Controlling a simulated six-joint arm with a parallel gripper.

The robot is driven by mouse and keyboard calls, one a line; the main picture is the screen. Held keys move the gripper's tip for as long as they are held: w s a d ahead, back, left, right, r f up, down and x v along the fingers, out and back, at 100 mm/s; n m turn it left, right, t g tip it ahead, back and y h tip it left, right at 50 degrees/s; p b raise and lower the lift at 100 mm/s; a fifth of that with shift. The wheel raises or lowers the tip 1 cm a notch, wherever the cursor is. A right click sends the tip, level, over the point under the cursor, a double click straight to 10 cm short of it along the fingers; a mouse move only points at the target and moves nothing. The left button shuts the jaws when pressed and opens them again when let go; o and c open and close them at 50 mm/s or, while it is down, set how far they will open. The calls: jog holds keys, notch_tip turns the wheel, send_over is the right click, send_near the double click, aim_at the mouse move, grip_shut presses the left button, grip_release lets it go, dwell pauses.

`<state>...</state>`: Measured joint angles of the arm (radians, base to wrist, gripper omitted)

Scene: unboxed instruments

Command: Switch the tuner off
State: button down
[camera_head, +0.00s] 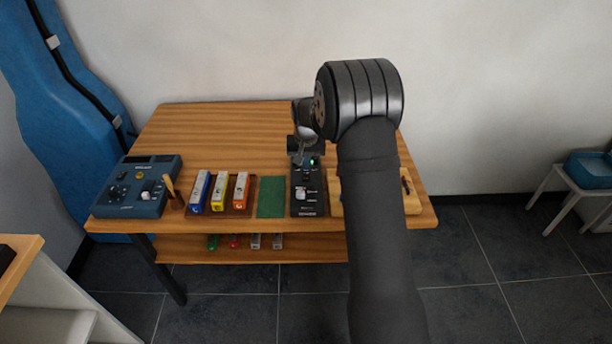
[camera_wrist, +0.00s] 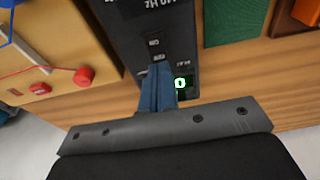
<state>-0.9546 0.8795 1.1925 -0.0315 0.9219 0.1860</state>
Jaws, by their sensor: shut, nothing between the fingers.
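The tuner (camera_head: 309,202) is a black flat box near the table's front edge, right of a green mat. In the wrist view, its black face (camera_wrist: 168,30) carries upside-down lettering that seems to read 440 Hz. A small green light (camera_wrist: 180,84) glows on it, and it also shows in the head view (camera_head: 314,162). My gripper (camera_wrist: 158,70) is shut and empty, with its fingertips over the tuner's face beside the green light. The fingers hide part of the panel. I cannot tell whether they touch it.
A blue box with knobs (camera_head: 137,187) stands at the table's left. Blue, yellow and orange blocks (camera_head: 220,190) stand in a holder beside the green mat (camera_head: 271,197). A wooden piece with red knobs (camera_wrist: 60,50) is close beside the tuner. The table's back is clear.

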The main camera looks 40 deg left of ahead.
aim_at(306, 174)
jog(key=shift+f, duration=0.9)
dwell(0.6)
jog(key=shift+r, duration=3.5)
jog(key=shift+f, duration=0.1)
notch_tip(306, 174, down, 7)
jog(key=shift+r, duration=0.15)
jog(key=shift+r, duration=0.1)
